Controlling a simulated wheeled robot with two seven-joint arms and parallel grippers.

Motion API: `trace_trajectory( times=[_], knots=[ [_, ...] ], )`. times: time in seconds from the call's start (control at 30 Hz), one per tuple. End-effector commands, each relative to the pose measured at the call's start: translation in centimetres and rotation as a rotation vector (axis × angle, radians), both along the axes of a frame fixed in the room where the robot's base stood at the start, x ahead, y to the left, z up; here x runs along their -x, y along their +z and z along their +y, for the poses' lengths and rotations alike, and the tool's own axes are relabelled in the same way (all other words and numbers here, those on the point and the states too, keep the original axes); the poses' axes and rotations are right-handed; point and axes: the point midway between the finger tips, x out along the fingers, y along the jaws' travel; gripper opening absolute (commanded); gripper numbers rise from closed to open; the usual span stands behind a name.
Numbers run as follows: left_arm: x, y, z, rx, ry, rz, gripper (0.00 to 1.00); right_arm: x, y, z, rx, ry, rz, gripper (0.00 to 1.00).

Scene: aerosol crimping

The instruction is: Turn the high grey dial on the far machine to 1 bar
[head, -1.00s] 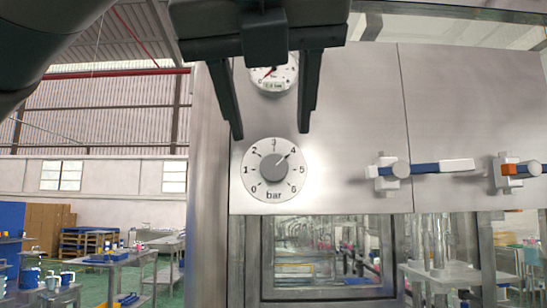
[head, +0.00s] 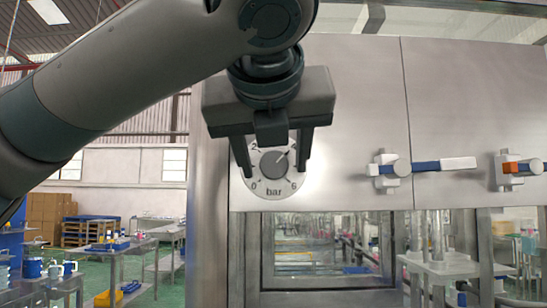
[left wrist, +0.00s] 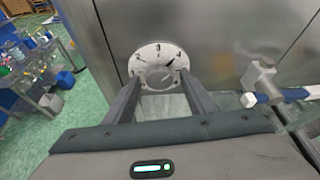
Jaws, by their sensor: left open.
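The grey dial (head: 273,164) sits at the centre of a white round scale marked 0 to 6 bar (head: 273,190) on the metal machine front. Its pointer mark aims up and right, towards 4. My left gripper (head: 276,173) is open in front of the scale, one finger on each side of the dial. In the left wrist view, the dial (left wrist: 160,76) shows between the fingertips, with visible gaps and nothing held. The gripper hides part of the upper scale in the head view. My right gripper is not in view.
Two valve handles stick out to the right of the dial, one blue and white (head: 428,167) and one with an orange part (head: 522,168). A glazed opening (head: 325,250) lies below the panel. Benches with blue items (head: 110,246) stand far left.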

Motion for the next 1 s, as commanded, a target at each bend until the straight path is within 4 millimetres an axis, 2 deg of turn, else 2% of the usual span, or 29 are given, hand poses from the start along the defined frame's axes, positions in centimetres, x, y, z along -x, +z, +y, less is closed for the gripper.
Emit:
trace_trajectory(
  times=[0.03, 0.07, 0.2, 0.23, 0.67, 1.0],
  knots=[
    [0.0, 0.0, 0.0, 0.000, 0.000, 0.000, 0.51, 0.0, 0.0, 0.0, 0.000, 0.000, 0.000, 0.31],
    [0.0, 0.0, 0.0, 0.000, 0.000, 0.000, 0.46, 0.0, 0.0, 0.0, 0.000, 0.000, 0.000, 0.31],
    [0.0, 0.0, 0.0, 0.000, 0.000, 0.000, 0.13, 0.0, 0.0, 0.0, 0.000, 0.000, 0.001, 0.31],
    [0.0, 0.0, 0.0, 0.000, 0.000, 0.000, 0.09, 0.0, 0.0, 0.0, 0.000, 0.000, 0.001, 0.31],
    [0.0, -0.1, 0.1, 0.052, 0.000, 0.000, 0.10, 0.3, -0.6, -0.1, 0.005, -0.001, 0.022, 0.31],
    [0.0, -0.3, 0.2, 0.255, -0.001, 0.000, 0.10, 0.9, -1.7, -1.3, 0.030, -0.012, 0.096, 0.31]
  ],
)
